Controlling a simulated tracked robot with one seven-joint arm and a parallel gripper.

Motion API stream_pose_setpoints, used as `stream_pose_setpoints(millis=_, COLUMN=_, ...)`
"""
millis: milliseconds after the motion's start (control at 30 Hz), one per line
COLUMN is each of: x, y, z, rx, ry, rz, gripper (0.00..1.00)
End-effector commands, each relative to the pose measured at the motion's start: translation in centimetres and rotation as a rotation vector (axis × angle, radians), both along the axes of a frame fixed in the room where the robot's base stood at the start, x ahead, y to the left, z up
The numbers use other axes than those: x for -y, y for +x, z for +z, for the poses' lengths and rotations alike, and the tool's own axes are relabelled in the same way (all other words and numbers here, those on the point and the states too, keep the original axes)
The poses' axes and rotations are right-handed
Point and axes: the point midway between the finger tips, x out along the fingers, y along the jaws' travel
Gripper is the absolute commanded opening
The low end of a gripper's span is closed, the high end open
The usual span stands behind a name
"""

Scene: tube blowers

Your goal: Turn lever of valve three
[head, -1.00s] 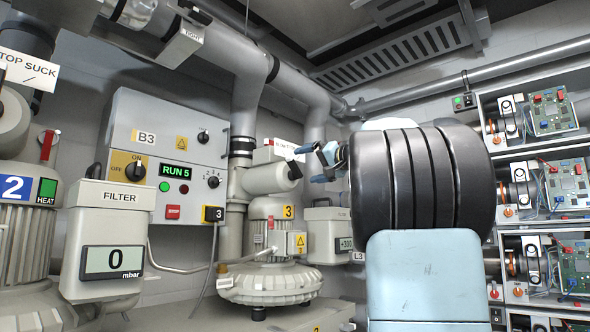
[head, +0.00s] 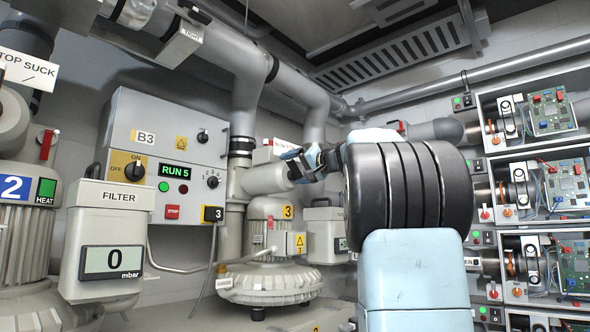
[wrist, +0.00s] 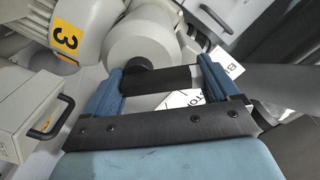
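Blower three, with a yellow 3 label (head: 288,212), stands in the middle of the head view. Its label also shows in the wrist view (wrist: 65,40). A light grey horizontal cylinder (head: 265,180) sits above it, and it also shows in the wrist view (wrist: 140,38). A black bar (wrist: 160,79), seemingly the valve lever, spans the gap between my fingers. My gripper (head: 292,165) is at the right end of the cylinder and hides that end. In the wrist view my gripper (wrist: 160,70) has its fingers wide apart. Contact with the bar cannot be told.
A white sign (wrist: 180,98) shows behind the bar. The filter box (head: 108,215) and control box B3 (head: 165,150) stand left. Circuit-board racks (head: 545,185) line the right wall. A red handle (head: 400,127) is behind my arm.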

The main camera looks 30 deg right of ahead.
Motion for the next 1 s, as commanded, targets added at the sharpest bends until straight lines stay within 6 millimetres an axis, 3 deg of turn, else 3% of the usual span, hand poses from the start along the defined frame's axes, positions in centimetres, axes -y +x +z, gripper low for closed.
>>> stream_pose_setpoints(millis=267, x=-0.04, y=-0.01, z=0.04, rx=0.001, ry=0.000, rz=0.001, gripper=0.58)
stream_pose_setpoints(millis=667, x=0.06, y=0.10, z=0.19, rx=-0.031, ry=0.089, rz=0.002, gripper=0.58)
stream_pose_setpoints(millis=1000, x=0.63, y=0.29, z=0.59, rx=-0.122, ry=0.340, rz=0.001, gripper=0.58)
